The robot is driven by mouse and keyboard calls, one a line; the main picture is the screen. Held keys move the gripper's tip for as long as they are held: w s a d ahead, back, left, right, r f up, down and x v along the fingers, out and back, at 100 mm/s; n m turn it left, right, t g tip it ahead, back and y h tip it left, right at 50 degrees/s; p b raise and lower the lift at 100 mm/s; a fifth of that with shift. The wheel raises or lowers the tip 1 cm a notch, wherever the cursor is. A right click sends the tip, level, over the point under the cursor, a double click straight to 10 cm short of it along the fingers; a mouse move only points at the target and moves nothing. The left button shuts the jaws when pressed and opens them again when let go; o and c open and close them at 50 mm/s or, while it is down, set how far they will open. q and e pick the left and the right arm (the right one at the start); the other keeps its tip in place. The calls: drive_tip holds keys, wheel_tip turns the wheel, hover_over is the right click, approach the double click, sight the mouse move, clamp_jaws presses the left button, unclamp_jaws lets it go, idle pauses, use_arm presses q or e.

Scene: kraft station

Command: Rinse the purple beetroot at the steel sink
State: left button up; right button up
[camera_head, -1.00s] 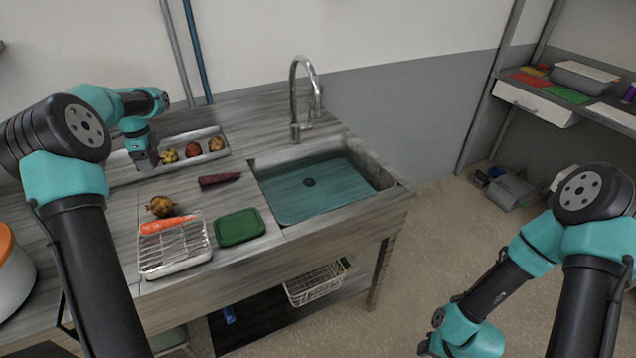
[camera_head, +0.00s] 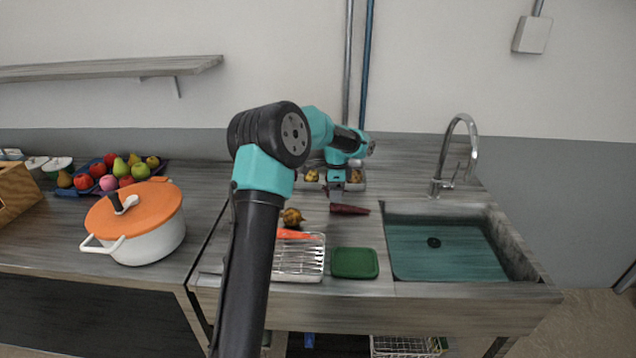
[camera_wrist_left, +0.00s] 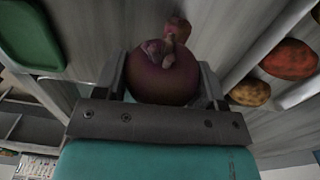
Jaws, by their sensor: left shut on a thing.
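The purple beetroot (camera_wrist_left: 160,80), round and dark with a stubby stalk, sits between the fingers of my left gripper in the left wrist view. The left gripper (camera_wrist_left: 165,90) is shut on it. In the head view the left gripper (camera_head: 337,197) is over the counter, in front of the steel tray and left of the sink. The beetroot is hard to make out there. The steel sink (camera_head: 445,250), with a bluish basin and dark drain, is to the right. Its curved tap (camera_head: 472,150) stands behind it. My right gripper is out of view.
A long dark-red root (camera_head: 350,209) lies just right of the gripper. A brown-yellow vegetable (camera_head: 291,216), a wire rack (camera_head: 300,262) with a carrot (camera_head: 295,234) and a green board (camera_head: 355,263) are in front. A white pot (camera_head: 150,245) with orange lid stands left.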

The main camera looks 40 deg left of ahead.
use_arm(q)
drive_tip(key=d+n, duration=0.1)
drive_tip(key=d, duration=0.4)
drive_tip(key=d+f+n, duration=0.1)
drive_tip(key=d, duration=0.4)
drive_tip(key=w+d+f+n, duration=0.1)
drive_tip(key=d, duration=0.5)
drive_tip(key=shift+d+f, duration=0.1)
drive_tip(key=shift+f, duration=0.1)
drive_tip(key=s+d+f+n, duration=0.1)
drive_tip(key=s+d, duration=0.1)
drive_tip(key=d, duration=0.5)
drive_tip(key=s+d+f+n, duration=0.1)
drive_tip(key=s+d+n, duration=0.1)
drive_tip(key=d, duration=0.6)
drive_tip(key=shift+d+n, duration=0.25)
drive_tip(key=shift+n, duration=0.05)
drive_tip(key=shift+f, duration=0.1)
